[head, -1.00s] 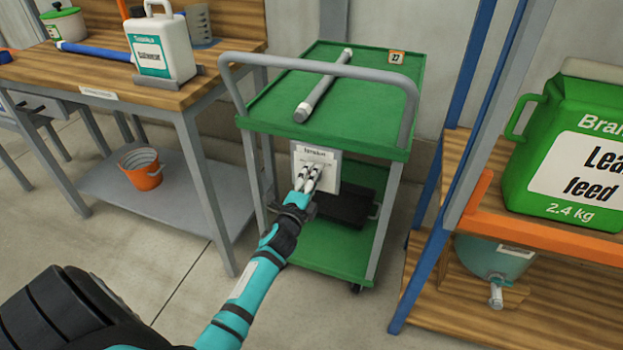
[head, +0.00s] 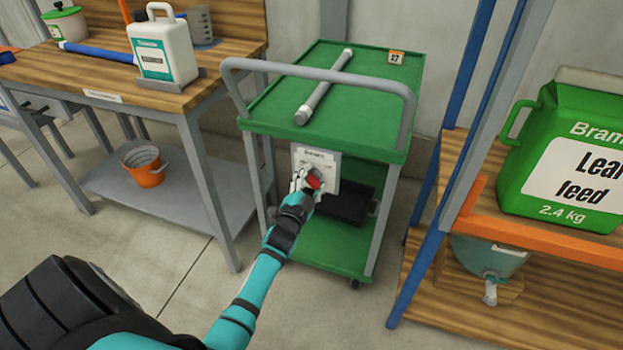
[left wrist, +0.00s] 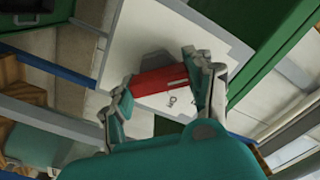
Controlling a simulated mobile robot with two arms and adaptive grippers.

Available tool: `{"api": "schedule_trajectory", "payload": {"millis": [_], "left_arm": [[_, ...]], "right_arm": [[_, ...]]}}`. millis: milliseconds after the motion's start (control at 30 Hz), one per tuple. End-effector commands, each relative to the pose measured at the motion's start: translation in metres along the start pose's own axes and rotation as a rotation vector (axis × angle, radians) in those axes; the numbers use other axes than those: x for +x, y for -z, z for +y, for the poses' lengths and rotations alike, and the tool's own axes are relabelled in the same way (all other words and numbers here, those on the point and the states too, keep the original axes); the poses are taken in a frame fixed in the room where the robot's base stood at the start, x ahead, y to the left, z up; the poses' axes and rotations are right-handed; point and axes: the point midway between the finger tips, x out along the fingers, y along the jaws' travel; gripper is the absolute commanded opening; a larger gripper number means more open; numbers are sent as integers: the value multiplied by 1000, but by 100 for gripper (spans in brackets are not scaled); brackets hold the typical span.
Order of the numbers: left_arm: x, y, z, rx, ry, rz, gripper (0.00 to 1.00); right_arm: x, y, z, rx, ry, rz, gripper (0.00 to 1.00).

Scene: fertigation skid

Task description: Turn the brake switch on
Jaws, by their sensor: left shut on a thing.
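The brake switch is a red handle (head: 314,181) on a white panel (head: 327,165) fixed to the front of a green cart. In the left wrist view the red handle (left wrist: 158,82) lies between the two fingers of my left gripper (left wrist: 163,88), which is shut on it. The panel (left wrist: 150,40) fills the view behind it, with "ON" lettering just below the handle. In the head view my left gripper (head: 306,181) covers part of the handle and panel. The panel's heading is too blurred to read. My right gripper is not in view.
The cart's green top (head: 375,95) carries a grey bar (head: 324,86), with a grey rail (head: 320,68) along its front. A workbench (head: 190,95) stands left, with an orange bucket (head: 145,167) on its lower shelf. A rack with a green jug (head: 575,150) stands right.

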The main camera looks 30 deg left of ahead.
Motion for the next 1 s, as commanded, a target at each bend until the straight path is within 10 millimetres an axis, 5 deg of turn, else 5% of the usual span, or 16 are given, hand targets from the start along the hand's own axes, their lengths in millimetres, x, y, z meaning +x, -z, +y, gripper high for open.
{"api": "schedule_trajectory", "payload": {"millis": [633, 667, 700, 833, 1000], "left_arm": [[-1, -1, 2, -49, -3, -3, 21], [-1, -1, 2, -49, -3, -3, 57], [-1, -1, 2, -48, -3, -3, 62], [0, -1, 1, -47, -2, -2, 78], [0, 0, 0, -46, -1, -1, 78]], "right_arm": [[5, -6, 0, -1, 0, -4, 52], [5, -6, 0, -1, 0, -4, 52], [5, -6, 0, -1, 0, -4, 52], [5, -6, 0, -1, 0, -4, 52], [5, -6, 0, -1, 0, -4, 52]]}}
